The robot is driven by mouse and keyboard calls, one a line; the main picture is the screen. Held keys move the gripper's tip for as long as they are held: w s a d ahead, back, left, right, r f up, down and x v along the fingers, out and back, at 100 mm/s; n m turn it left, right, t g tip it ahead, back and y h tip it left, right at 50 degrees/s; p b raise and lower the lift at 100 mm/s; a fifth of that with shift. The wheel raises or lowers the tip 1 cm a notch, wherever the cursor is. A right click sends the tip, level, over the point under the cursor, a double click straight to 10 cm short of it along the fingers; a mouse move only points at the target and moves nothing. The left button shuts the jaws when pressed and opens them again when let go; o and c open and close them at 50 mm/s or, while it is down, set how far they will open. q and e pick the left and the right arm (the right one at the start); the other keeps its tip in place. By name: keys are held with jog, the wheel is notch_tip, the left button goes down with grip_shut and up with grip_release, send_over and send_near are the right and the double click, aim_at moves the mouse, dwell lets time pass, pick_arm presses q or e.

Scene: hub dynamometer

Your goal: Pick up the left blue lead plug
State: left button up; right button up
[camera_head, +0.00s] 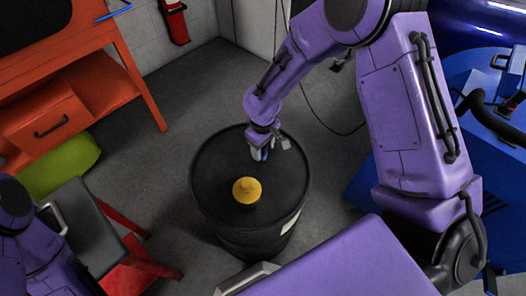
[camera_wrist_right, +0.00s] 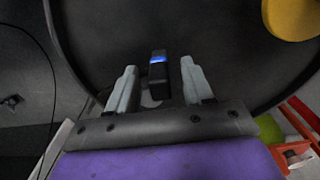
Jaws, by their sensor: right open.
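A small black plug with a blue band, the blue lead plug (camera_wrist_right: 158,75), shows in the right wrist view over the black drum top. It stands between the two grey fingertips of my right gripper (camera_wrist_right: 157,84), with a visible gap on each side. In the head view my right gripper (camera_head: 264,153) points down at the far part of the drum top, and the plug is mostly hidden there. My right gripper is open. No second blue plug can be made out. My left arm shows at the lower left of the head view, but its gripper does not.
The black drum (camera_head: 222,180) carries a yellow knobbed object (camera_head: 247,189) nearer than the gripper. Blue machinery (camera_head: 480,80) is at the right. Grey floor is open behind the drum.

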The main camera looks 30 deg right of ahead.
notch_tip(320, 180, down, 3)
jog(key=shift+r, duration=0.1)
grip_shut()
jog(key=shift+r, duration=0.1)
notch_tip(320, 180, up, 3)
jog(key=shift+f, duration=0.1)
jog(key=s+a+r+p, duration=0.2)
jog(key=s+a+r, duration=0.6)
jog(key=s+r, duration=0.2)
jog(key=shift+s+p, duration=0.35)
jog(key=shift+s, duration=0.35)
